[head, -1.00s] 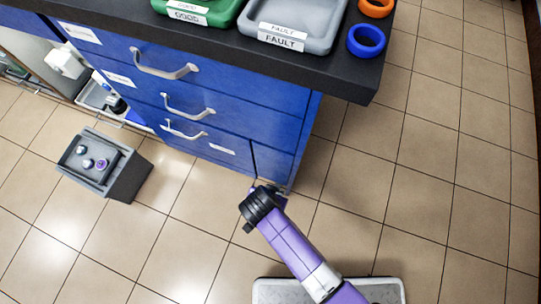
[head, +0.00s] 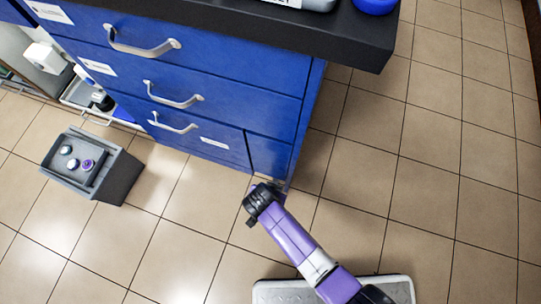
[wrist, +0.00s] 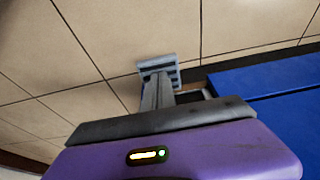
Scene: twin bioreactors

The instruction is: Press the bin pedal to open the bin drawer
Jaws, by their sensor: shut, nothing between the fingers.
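The blue cabinet (head: 225,75) fills the upper middle of the head view. A narrow panel without a handle (head: 268,154) sits at its lower right and looks closed; I cannot tell whether it is the bin drawer. My gripper (head: 275,186) is low at the cabinet's bottom right corner, mostly hidden behind my wrist. In the wrist view my gripper (wrist: 160,84) is shut and empty.
Handled drawers (head: 175,95) above and left are closed. A grey box with small round items (head: 125,178) stands on the floor at left. A black countertop (head: 340,35) overhangs the cabinet. The tiled floor (head: 410,150) at right is clear.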

